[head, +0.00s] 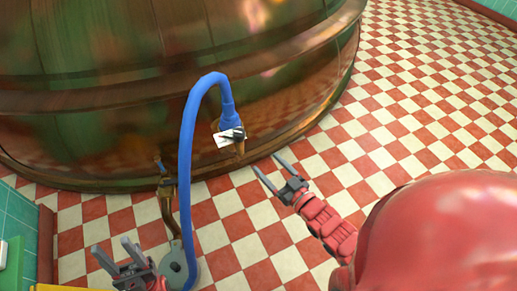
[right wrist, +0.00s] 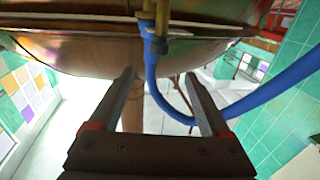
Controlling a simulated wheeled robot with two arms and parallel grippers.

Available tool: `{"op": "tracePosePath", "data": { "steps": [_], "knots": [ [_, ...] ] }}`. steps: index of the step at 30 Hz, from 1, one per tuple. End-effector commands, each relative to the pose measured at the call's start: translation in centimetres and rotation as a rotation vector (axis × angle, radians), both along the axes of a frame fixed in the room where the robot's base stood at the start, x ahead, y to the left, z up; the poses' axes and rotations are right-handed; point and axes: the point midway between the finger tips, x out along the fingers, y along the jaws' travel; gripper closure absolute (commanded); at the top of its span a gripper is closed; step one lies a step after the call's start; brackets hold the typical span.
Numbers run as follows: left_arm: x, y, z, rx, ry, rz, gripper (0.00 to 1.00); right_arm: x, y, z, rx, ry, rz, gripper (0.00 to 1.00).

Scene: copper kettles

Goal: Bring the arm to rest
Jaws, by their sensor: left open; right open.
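My right gripper (head: 268,163) is open and empty over the tiled floor, just right of the hose fitting. Its two parted fingers also show in the right wrist view (right wrist: 160,76), with nothing between them. My left gripper (head: 112,246) is open at the bottom left, its fingers pointing up, left of the blue hose. I see nothing between its fingers. The blue hose (head: 186,150) arches up from the floor and joins a fitting with a dark handle (head: 236,133) at the kettle's lower side. It also shows in the right wrist view (right wrist: 152,75).
The large copper kettle (head: 110,115) fills the upper left. A brass pipe (head: 167,195) with a valve stands left of the hose, above a grey round base (head: 176,262). Red and white checkered floor (head: 430,110) is clear at the right. Green tiles (head: 17,215) edge the left.

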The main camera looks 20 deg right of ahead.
Motion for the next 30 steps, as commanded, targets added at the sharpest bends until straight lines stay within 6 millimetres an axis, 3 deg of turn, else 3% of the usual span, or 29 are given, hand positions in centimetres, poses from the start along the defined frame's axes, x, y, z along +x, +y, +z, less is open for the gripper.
{"op": "tracePosePath", "data": {
  "steps": [6,22,26,30],
  "knots": [
    [0.0,0.0,0.6,0.000,0.000,0.000,0.50,-1.4,-0.3,-0.1,-0.001,0.003,0.000,0.19],
    [0.0,0.0,0.5,0.000,0.000,0.000,0.50,-1.4,-0.4,0.1,0.000,-0.006,0.000,0.19],
    [0.0,0.0,0.5,0.000,0.000,0.000,0.50,-0.9,-1.1,2.7,0.006,-0.127,-0.017,0.19],
    [0.0,0.0,0.5,0.000,0.000,0.000,0.50,-1.7,-2.1,8.9,0.019,-0.454,-0.058,0.19]
  ]
}}
